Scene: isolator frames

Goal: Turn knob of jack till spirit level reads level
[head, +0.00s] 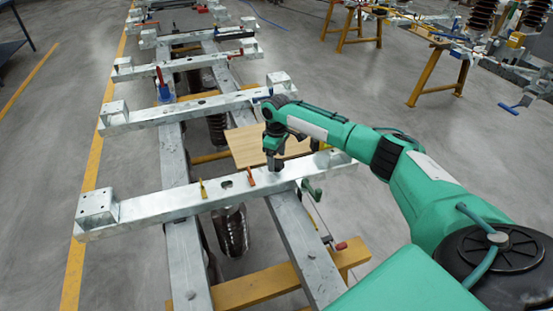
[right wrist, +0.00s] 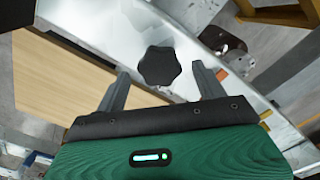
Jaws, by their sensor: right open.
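In the right wrist view a black lobed knob (right wrist: 159,66) lies over the bright metal beam, level with the tips of my right gripper (right wrist: 160,72). The two fingers stand apart on either side of it, with gaps, and do not appear to touch it. In the head view my right gripper (head: 275,166) points down at the near metal crossbeam (head: 150,206), right of its middle, and hides the knob. I cannot make out the spirit level or its bubble. My left gripper is not in view.
A wooden board (head: 262,143) lies just behind the near crossbeam. Yellow (head: 203,189) and red (head: 251,178) small parts stand on the beam, and a green part (head: 313,193) sits below its right end. More crossbeams run behind. A yellow trestle (head: 440,75) stands at the back right.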

